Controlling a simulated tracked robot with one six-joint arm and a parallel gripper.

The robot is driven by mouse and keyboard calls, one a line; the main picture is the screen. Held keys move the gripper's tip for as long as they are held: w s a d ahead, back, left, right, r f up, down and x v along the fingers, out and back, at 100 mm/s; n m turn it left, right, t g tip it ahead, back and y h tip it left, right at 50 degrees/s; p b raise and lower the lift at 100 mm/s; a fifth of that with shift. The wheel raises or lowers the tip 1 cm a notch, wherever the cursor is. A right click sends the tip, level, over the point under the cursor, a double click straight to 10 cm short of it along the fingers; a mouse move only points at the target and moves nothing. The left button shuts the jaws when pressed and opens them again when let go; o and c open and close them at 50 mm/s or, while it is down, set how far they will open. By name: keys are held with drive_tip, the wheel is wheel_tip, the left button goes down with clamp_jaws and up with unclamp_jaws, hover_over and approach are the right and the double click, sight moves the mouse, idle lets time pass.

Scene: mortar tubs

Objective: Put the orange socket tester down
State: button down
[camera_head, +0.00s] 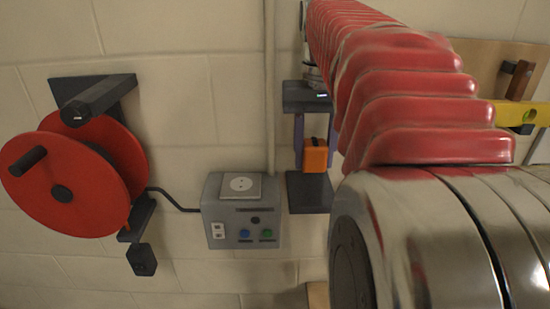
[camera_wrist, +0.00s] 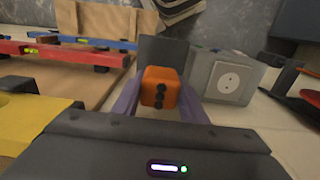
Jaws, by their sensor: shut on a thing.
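The orange socket tester (camera_head: 316,158) is between the purple fingers of my gripper (camera_head: 315,150), which is shut on it. It also shows in the wrist view (camera_wrist: 160,87), with dark round marks on its near face and the fingers of my gripper (camera_wrist: 159,92) on both sides. A dark grey plate (camera_head: 309,193) is below the tester in the head view and shows behind it in the wrist view (camera_wrist: 163,56). I cannot tell whether the tester touches the plate.
A grey socket box (camera_head: 242,211) is on the block wall just left of my gripper, cabled to a red reel (camera_head: 60,185). A yellow level (camera_head: 522,113) is on a wooden board at the right.

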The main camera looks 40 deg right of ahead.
sight(312, 170)
drive_tip(key=shift+f, duration=2.05)
drive_tip(key=shift+f, duration=0.6)
drive_tip(key=c, duration=1.1)
unclamp_jaws()
drive_tip(key=shift+r, duration=0.1)
wheel_tip(312, 170, up, 13)
